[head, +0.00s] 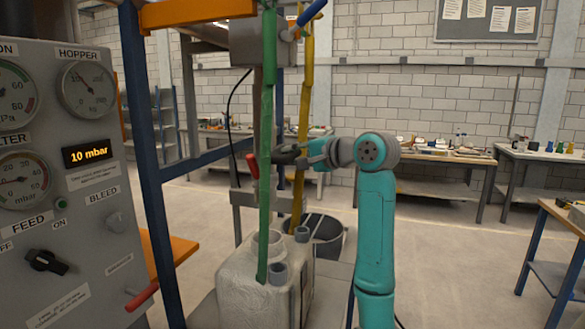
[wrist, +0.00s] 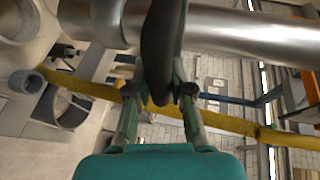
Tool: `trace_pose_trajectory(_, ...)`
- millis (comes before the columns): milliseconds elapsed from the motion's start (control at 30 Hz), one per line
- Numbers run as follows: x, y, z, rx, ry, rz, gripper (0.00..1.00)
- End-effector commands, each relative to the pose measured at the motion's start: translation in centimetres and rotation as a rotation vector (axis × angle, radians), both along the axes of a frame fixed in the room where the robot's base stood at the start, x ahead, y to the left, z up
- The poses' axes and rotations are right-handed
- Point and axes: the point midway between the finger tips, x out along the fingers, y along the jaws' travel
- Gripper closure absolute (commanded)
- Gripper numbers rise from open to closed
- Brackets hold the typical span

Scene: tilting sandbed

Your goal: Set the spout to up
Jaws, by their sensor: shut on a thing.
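My gripper (wrist: 160,92) is shut on a dark curved part (wrist: 163,45), which looks like the spout or its handle. In the wrist view this part runs from the top edge down between my two fingers, in front of a shiny steel pipe (wrist: 235,35). In the head view my gripper (head: 308,157) is at the right of the dark part (head: 287,155), which lies about level beside the upright green hose (head: 265,150). The green hose hides part of it, and its far end cannot be made out.
A yellow hose (head: 303,130) hangs behind my gripper. A whitish tank (head: 245,285) with openings stands below, with a dark round bin (head: 327,233) behind it. A gauge panel (head: 70,190) and a blue post (head: 140,150) stand at the left.

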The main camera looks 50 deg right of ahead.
Motion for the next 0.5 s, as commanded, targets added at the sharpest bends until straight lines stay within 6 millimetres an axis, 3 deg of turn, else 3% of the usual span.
trace_pose_trajectory(267, -0.01, 0.06, 0.84, -0.007, -0.018, -0.001, 1.0)
trace_pose_trajectory(300, -0.02, 0.06, 0.85, -0.007, -0.018, -0.001, 0.71)
trace_pose_trajectory(367, -0.02, 0.05, 0.82, -0.007, -0.017, -0.002, 0.56)
trace_pose_trajectory(500, -0.02, 0.04, 0.64, -0.005, -0.013, -0.001, 0.53)
